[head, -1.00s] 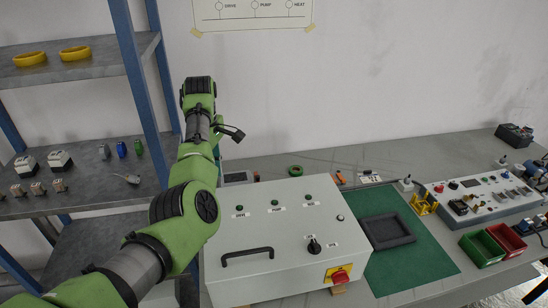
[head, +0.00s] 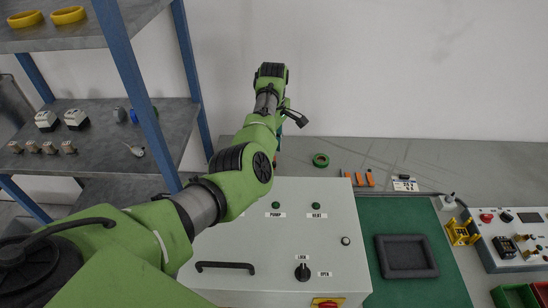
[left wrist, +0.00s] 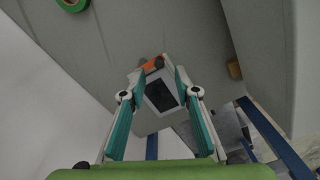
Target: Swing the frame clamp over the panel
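A small white-framed panel (left wrist: 160,95) with a dark screen shows in the left wrist view, between my left gripper's fingers as seen from the wrist. An orange part (left wrist: 152,65) with a dark round piece sits at its far end. I cannot tell which part is the frame clamp. My left gripper (left wrist: 157,76) is open, its teal fingers apart on either side of the panel; contact cannot be told. My right gripper is out of view.
The control box has a black handle (head: 225,267) and a knob (head: 302,272). A green ring (head: 321,160) lies behind it. A dark tray (head: 406,257) rests on a green mat (head: 382,212). A blue-posted shelf (head: 130,80) stands left of the arm.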

